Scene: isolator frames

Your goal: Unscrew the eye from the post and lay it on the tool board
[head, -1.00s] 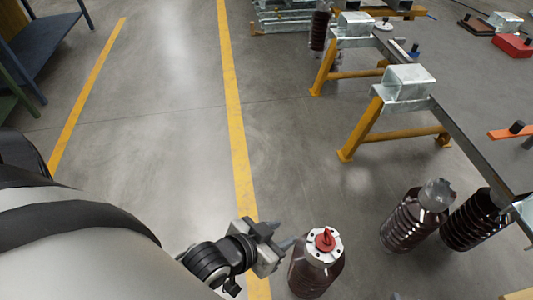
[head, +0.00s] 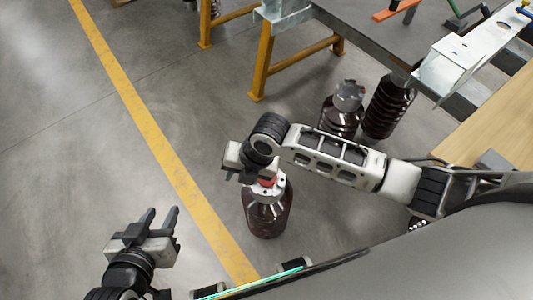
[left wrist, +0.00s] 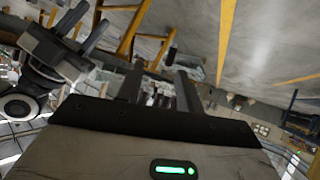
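The post is a dark brown ribbed insulator (head: 266,218) with a pale metal cap, upright on the floor in the head view. A bit of the red eye (head: 268,181) shows at its top, mostly covered by my right gripper (head: 247,172). In the left wrist view, the right gripper (left wrist: 86,27) shows two fingers apart; nothing is visible between them. My left gripper (head: 161,220) is open and empty, left of the post; its parted fingers also show in the left wrist view (left wrist: 160,90). I cannot tell which surface is the tool board.
Two more dark insulators (head: 342,118) (head: 390,104) stand behind my right arm. A wooden top (head: 495,125) is at the right.

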